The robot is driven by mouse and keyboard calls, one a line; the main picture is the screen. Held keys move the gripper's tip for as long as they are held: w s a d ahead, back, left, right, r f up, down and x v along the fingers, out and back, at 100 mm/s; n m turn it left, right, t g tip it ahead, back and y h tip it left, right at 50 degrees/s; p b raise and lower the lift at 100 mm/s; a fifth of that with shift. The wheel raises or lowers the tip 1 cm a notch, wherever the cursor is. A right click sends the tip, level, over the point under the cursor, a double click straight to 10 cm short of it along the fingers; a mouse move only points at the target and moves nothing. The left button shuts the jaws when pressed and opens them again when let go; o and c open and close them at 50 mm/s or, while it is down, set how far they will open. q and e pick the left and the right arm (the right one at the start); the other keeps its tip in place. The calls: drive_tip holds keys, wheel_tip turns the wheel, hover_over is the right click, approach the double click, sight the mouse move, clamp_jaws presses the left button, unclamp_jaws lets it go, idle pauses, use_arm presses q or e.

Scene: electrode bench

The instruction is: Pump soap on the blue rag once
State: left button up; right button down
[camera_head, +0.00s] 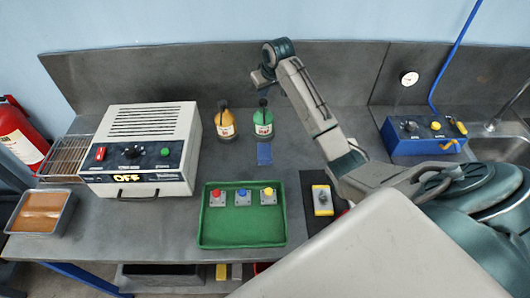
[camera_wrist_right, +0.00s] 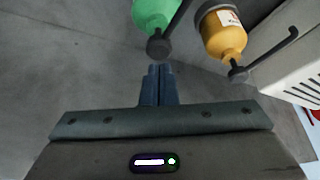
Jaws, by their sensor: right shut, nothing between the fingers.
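A green soap bottle (camera_head: 263,123) with a dark pump top stands at the back of the bench. A small blue rag (camera_head: 264,154) lies flat just in front of it. My right gripper (camera_head: 262,80) is above the green bottle, shut and empty. In the right wrist view its closed fingertips (camera_wrist_right: 159,70) point toward the dark pump head (camera_wrist_right: 158,47) of the green bottle (camera_wrist_right: 153,14); I cannot tell how much height separates them. The rag is not visible in the right wrist view. My left gripper is not in view.
An orange bottle (camera_head: 226,124), also with a pump, stands left of the green one; it shows in the wrist view (camera_wrist_right: 222,35). A white heater box (camera_head: 150,124) is further left. A green tray (camera_head: 243,235) with buttons lies in front. A blue box (camera_head: 420,143) is right.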

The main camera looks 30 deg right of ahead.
drive_tip(key=shift+f, duration=0.1)
drive_tip(key=shift+f, duration=1.35)
drive_tip(key=shift+r, duration=1.3)
drive_tip(key=shift+r, duration=0.15)
wheel_tip(320, 180, up, 6)
drive_tip(key=shift+f, duration=0.1)
